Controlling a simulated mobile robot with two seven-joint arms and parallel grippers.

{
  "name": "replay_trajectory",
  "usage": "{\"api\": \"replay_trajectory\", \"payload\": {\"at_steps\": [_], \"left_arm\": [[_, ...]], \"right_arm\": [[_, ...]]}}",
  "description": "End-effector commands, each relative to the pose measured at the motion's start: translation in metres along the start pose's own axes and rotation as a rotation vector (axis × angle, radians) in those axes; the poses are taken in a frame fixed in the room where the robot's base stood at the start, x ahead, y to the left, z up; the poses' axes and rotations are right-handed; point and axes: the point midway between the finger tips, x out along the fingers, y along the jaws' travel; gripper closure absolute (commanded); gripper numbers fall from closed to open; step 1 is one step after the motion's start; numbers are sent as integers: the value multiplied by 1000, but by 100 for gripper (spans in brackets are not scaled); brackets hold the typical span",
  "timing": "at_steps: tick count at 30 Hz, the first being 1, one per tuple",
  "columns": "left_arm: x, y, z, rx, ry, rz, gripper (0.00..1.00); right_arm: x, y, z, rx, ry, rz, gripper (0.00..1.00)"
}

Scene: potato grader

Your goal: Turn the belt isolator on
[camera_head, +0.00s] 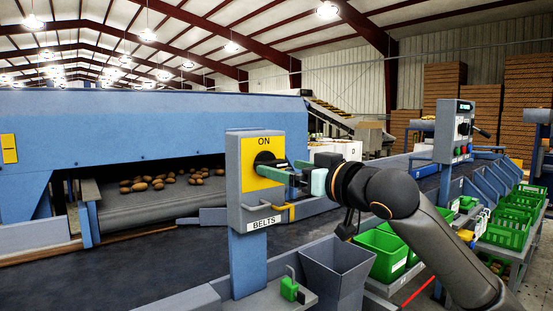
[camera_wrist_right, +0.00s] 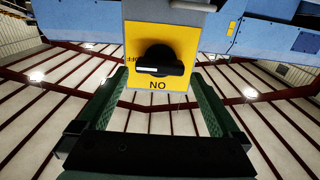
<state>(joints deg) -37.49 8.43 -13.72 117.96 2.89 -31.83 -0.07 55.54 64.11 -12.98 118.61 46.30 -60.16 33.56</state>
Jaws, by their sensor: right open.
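The belt isolator is a black rotary handle (camera_head: 264,158) on a yellow plate marked ON at the top (camera_head: 262,142), on a grey box labelled BELTS. In the right wrist view, where the lettering appears inverted, the handle (camera_wrist_right: 160,68) lies crosswise with a white line along it, not pointing at ON. My right gripper (camera_head: 293,173) is open in front of the plate. In the wrist view its green fingers (camera_wrist_right: 158,78) stand on either side of the handle; contact cannot be told. My left gripper is not in view.
A yellow hook-like part (camera_head: 285,212) sticks out below the isolator. A grey bin (camera_head: 338,268) and a small green-handled control (camera_head: 289,288) stand below. Green crates (camera_head: 386,250) are to the right. Potatoes (camera_head: 157,181) lie on the belt behind. Another control post (camera_head: 454,130) stands at the right.

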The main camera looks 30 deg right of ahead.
Motion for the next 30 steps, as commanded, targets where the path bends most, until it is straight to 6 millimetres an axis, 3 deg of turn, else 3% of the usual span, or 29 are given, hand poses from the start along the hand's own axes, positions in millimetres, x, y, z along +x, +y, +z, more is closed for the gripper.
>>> {"api": "replay_trajectory", "payload": {"at_steps": [7, 18, 30], "left_arm": [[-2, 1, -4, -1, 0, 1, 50], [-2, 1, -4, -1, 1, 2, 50], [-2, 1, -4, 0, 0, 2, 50]], "right_arm": [[30, 0, 0, 0, 0, -1, 0], [34, 0, 1, -1, 0, -1, 1], [34, -1, 1, -1, -1, -1, 46]]}}
